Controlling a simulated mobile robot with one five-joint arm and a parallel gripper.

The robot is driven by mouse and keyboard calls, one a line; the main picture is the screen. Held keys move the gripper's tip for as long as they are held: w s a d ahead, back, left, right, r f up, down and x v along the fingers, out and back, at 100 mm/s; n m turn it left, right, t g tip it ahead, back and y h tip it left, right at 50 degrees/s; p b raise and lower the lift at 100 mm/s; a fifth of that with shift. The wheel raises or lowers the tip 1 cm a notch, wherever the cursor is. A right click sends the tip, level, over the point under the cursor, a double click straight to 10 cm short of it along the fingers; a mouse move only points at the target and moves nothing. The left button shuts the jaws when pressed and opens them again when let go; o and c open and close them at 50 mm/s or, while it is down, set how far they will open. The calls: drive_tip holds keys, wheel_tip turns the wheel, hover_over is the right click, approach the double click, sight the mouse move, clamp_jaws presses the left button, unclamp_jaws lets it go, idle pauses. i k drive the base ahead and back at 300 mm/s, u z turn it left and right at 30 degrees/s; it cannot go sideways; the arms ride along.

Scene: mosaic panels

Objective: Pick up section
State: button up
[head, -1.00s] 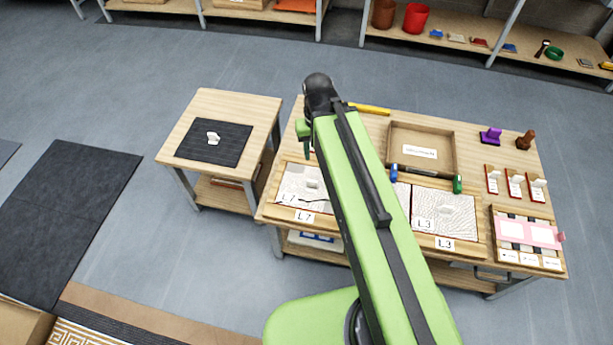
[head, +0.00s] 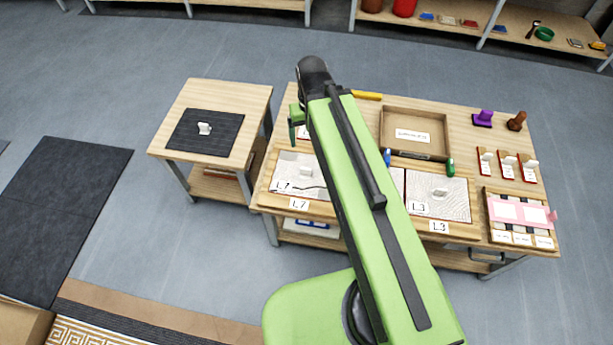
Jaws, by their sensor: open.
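A section labelled L7 (head: 285,182), a pale square panel with a white knob, lies on the left of the wooden table. A section labelled L3 (head: 450,203), also pale with a white knob, lies on the right. Part of the panel row between them is hidden behind my green arm.
A side table with a black mat (head: 222,146) bears a small white knobbed piece (head: 204,128). An open cardboard tray (head: 412,152) stands at the table's back. Stamps (head: 483,118), red-edged cards (head: 507,165) and a pink-topped rack (head: 520,212) fill the right side.

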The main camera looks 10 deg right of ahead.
sight(296, 174)
drive_tip(key=k, duration=1.2)
drive_tip(key=u, duration=1.05)
drive_tip(key=i, duration=1.7)
drive_tip(key=z, duration=0.05)
